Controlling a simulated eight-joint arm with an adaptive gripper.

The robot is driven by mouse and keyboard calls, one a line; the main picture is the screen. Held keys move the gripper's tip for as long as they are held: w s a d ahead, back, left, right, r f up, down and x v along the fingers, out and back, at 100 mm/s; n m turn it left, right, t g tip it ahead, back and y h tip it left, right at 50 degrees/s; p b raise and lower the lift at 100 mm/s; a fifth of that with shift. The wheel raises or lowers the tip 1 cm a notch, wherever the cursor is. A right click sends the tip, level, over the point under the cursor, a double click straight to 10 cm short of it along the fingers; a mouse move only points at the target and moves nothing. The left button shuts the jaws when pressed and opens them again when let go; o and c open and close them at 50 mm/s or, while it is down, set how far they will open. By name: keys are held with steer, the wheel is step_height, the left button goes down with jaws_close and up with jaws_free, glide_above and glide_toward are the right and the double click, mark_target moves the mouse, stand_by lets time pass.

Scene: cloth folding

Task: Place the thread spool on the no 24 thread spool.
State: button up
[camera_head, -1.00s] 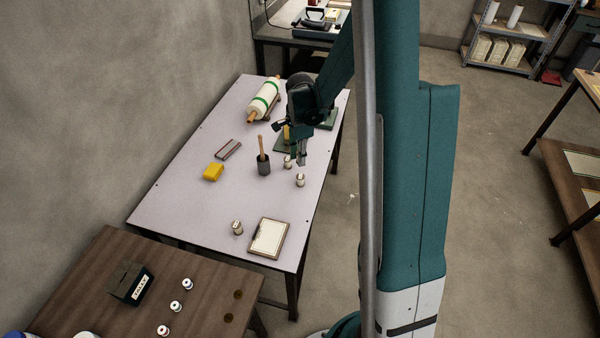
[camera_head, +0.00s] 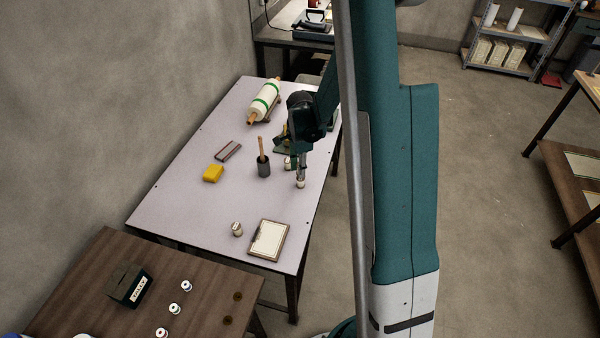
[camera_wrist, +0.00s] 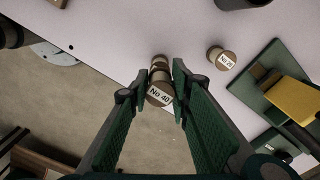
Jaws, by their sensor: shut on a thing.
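My gripper (camera_head: 300,183) is low over the right edge of the pale table. In the wrist view its green fingers (camera_wrist: 160,92) are shut on a thread spool (camera_wrist: 158,95) labelled "No 40". The held spool's pale end shows under the fingers in the head view (camera_head: 300,184); I cannot tell whether it touches the table. Brown and tan rims show just beyond it in the wrist view. Another spool (camera_wrist: 222,59), its label starting "No 2", stands apart to the right; it also shows beside the gripper in the head view (camera_head: 288,163). A further spool (camera_head: 237,229) is nearer the front.
A dark cup with a wooden handle (camera_head: 264,167) stands left of the gripper. A green base with a yellow part (camera_wrist: 285,95) is close on the right. A clipboard (camera_head: 269,240), yellow block (camera_head: 213,174) and roller (camera_head: 264,102) lie on the table.

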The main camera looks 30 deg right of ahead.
steer(key=shift+f, duration=1.1)
steer(key=shift+f, duration=0.15)
steer(key=o, duration=0.8)
steer(key=shift+r+p, duration=0.65)
steer(key=shift+r, duration=5.5)
